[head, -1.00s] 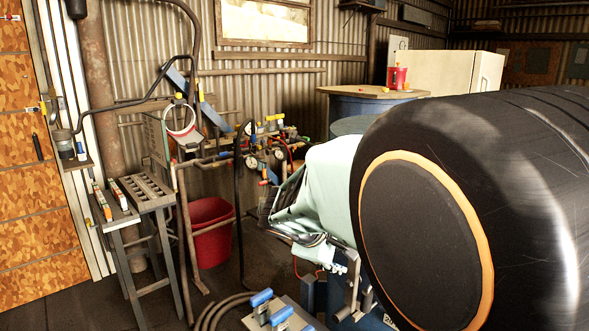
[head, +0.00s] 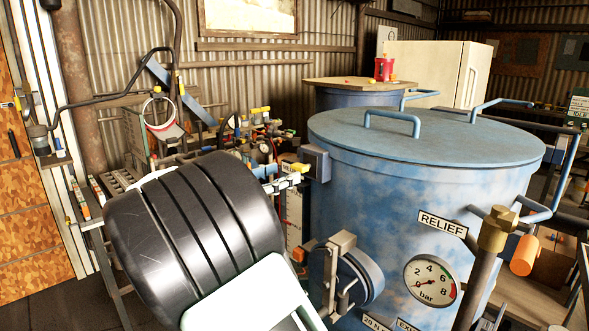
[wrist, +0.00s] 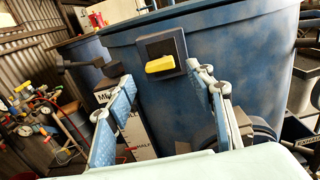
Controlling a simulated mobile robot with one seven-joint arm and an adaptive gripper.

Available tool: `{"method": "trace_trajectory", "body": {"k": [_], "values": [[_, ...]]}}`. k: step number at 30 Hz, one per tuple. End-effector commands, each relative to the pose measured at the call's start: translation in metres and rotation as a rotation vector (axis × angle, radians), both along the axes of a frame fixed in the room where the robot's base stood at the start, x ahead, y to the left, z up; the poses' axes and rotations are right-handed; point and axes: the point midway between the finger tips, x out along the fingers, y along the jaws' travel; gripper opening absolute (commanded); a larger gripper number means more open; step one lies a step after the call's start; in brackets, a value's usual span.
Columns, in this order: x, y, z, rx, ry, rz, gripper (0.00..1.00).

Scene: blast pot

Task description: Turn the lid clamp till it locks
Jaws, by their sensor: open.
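The blue blast pot (head: 420,210) stands at right in the head view, with its round flat lid (head: 430,135) on top. The lid clamp shows in the wrist view as a yellow handle (wrist: 165,65) lying roughly level on a dark square plate (wrist: 150,48) on the pot's side. In the head view the dark plate (head: 316,160) is at the pot's left edge, with the yellow handle partly seen edge-on. My gripper (wrist: 166,78) is open and empty, fingers spread either side of the handle in the picture. I cannot tell how far short of it they are.
A pressure gauge (head: 431,280), a RELIEF label (head: 440,225) and a brass valve (head: 496,228) with an orange handle (head: 524,255) sit on the pot's right front. Hoses and gauges crowd the left of the wrist view. A red cup (head: 384,69) stands on a drum behind.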

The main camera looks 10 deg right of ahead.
Motion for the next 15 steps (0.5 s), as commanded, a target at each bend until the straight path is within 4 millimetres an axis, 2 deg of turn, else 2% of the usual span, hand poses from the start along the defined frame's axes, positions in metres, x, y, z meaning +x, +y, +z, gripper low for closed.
{"method": "trace_trajectory", "body": {"k": [3, 7, 15], "values": [[0.012, -0.019, 0.0, -0.001, 0.0, -0.002, 0.49], [0.022, -0.034, 0.0, 0.0, 0.0, -0.002, 0.49], [0.03, -0.045, 0.0, 0.001, 0.0, 0.0, 0.49]]}}
